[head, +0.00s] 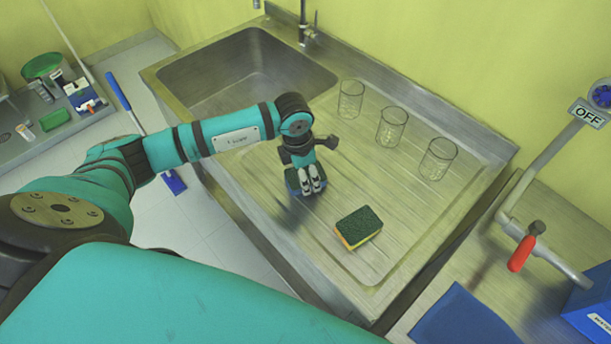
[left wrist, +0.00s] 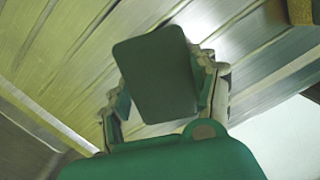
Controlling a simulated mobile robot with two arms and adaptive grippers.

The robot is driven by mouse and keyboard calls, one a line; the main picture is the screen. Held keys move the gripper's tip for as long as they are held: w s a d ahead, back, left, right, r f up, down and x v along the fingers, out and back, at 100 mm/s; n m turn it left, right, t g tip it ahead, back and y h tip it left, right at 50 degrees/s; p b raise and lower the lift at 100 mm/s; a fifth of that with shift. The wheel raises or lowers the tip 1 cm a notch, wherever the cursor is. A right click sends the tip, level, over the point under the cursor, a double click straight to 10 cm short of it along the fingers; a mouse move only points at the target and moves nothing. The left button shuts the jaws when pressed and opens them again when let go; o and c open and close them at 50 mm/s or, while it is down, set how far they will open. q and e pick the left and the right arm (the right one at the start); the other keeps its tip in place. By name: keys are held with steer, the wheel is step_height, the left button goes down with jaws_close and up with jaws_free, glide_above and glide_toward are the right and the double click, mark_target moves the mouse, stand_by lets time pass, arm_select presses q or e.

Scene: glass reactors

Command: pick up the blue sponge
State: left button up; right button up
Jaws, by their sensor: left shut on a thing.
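The blue sponge (head: 292,181) is on or just above the ribbed drainboard, near the sink's front edge. My left gripper (head: 312,184) comes down over it from above and is shut on it, hiding part of it. In the left wrist view the sponge (left wrist: 157,75) shows its dark green face, with a finger of my left gripper (left wrist: 163,92) against each side. Whether it still touches the steel is unclear. My right gripper is out of view.
A green and yellow sponge (head: 359,227) lies to the right on the drainboard (head: 400,182). Three clear glass beakers (head: 391,127) stand along the back. The sink basin (head: 235,70) is behind. A pipe with a red-handled valve (head: 522,252) is at right, beside a blue cloth (head: 462,318).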

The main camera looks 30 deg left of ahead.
mark_target(307, 173)
arm_select(q)
steer(key=shift+r+b, duration=0.4)
steer(key=shift+r, duration=0.1)
step_height(307, 173, up, 2)
steer(key=shift+w+r+b, duration=0.1)
steer(key=shift+b, duration=0.55)
steer(key=s+d+b, duration=0.1)
steer(key=s+d, duration=0.1)
steer(key=s, duration=0.2)
steer(key=s+d+r+b, duration=0.1)
steer(key=s+d+b, duration=0.1)
steer(key=s, duration=0.3)
steer(key=s+d+b, duration=0.1)
steer(key=s+d, duration=0.1)
steer(key=s, duration=0.2)
steer(key=shift+s+d+r+b, duration=0.25)
steer(key=shift+r+b, duration=0.05)
steer(key=shift+b, duration=0.05)
steer(key=shift+s+d+r, duration=0.15)
steer(key=shift+s+d, duration=0.05)
steer(key=shift+s, duration=0.4)
steer(key=shift+o, duration=0.3)
steer(key=c, duration=0.3)
steer(key=shift+c, duration=0.2)
